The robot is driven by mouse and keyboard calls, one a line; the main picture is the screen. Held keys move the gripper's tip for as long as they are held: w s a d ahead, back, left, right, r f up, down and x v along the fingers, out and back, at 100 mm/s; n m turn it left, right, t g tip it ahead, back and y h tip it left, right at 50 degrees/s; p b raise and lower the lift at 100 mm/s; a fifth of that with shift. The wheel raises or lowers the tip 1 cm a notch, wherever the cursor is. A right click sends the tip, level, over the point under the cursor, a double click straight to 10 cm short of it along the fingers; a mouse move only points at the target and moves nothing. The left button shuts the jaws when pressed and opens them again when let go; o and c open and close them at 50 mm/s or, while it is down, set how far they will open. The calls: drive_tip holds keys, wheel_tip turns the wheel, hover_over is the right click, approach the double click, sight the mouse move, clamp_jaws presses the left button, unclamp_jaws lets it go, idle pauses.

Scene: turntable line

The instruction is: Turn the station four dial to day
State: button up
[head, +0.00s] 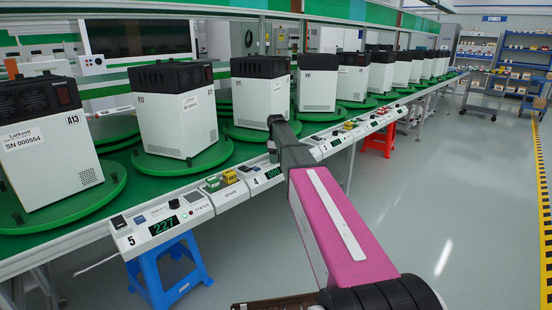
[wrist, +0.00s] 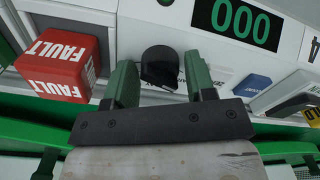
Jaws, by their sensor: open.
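The station four panel (head: 255,181) is on the sloped front of the line in the head view, with a lit display (head: 273,173) beside the number 4. In the wrist view the display (wrist: 238,20) reads 000. Below and left of it is a round black dial (wrist: 160,57). My gripper (wrist: 159,70) is open, with one green finger to each side of the dial. I cannot tell whether the fingers touch it. The dial's setting and the day mark cannot be read. In the head view my arm hides the dial.
A red FAULT block (wrist: 62,62) stands close left of my gripper in the wrist view. Station five's display (head: 163,226) reads 227. White machines (head: 175,115) stand on green turntables behind. The aisle floor (head: 440,200) is clear.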

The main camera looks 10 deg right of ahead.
drive_tip(key=c, duration=0.6)
drive_tip(key=shift+c, duration=0.2)
drive_tip(key=m, duration=0.6)
drive_tip(key=shift+m, duration=0.4)
drive_tip(key=m, duration=0.3)
drive_tip(key=shift+m, duration=2)
